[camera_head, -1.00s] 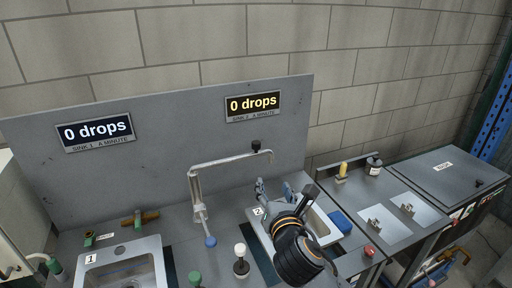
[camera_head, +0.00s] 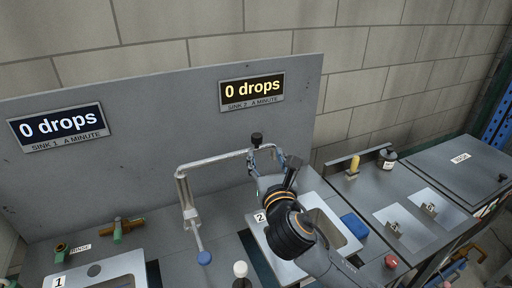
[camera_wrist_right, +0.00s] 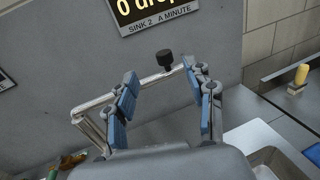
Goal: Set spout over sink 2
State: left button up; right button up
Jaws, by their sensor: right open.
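The spout (camera_head: 218,162) is a silver pipe on an upright post at the left, with a black knob (camera_head: 257,138) near its free end. Sink 2 (camera_head: 262,236), labelled "2", lies to the right of the post, partly hidden by my right arm. My right gripper (camera_head: 266,160) is open at the spout's free end. In the right wrist view, its two blue-padded fingers (camera_wrist_right: 160,78) stand on either side of the knob (camera_wrist_right: 165,60) and the pipe (camera_wrist_right: 150,83). I cannot tell whether they touch it. My left gripper is not in view.
Sink 1 (camera_head: 120,272) is at the lower left. A grey back panel (camera_head: 150,90) stands close behind the spout, its two displays reading 0 drops. A blue block (camera_head: 354,225) and a red button (camera_head: 391,262) are at the right. A white-topped knob (camera_head: 240,269) stands in front.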

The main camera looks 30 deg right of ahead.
aim_at(258, 144)
jog(key=w+d+f, duration=0.1)
jog(key=w, duration=0.3)
jog(key=w+d+f, duration=0.1)
jog(key=w, duration=0.3)
jog(key=w+d+f+b, duration=0.1)
jog(key=w+d+f, duration=0.1)
jog(key=w, duration=0.2)
jog(key=shift+x, duration=0.8)
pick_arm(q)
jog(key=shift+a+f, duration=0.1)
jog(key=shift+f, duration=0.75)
pick_arm(e)
jog(key=shift+f, duration=0.1)
grip_shut()
